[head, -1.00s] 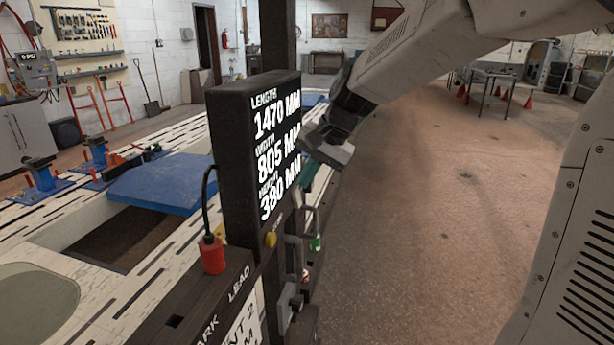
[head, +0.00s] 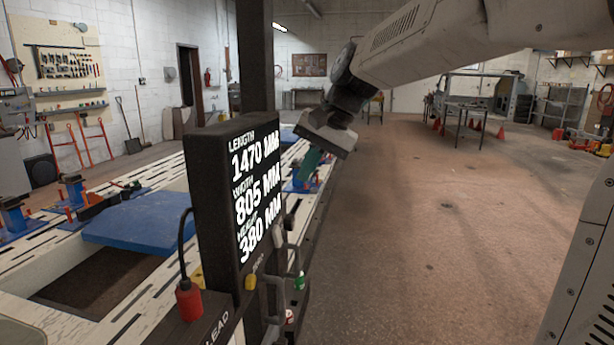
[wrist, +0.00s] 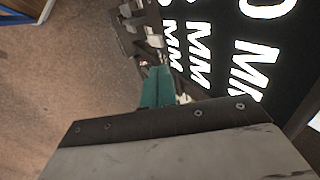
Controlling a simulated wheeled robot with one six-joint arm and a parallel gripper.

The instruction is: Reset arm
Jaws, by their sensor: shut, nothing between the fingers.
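My gripper (head: 311,164) has teal fingers and hangs from my arm, just right of the display panel in the head view. In the wrist view the fingers (wrist: 157,88) are together with nothing between them. The black display panel (head: 205,185) shows length 1470 mm, width 805 mm and height 380 mm in white. In the wrist view the panel (wrist: 215,35) fills the upper right, close beside the fingers. I cannot tell the exact gap between them.
Below the panel are a yellow button (head: 250,282), grey handles and a green-tipped part (head: 299,282). A red plug (head: 189,300) with a black cable stands left. The frame bench with a blue plate (head: 140,225) lies behind. Open floor (head: 440,230) is on the right.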

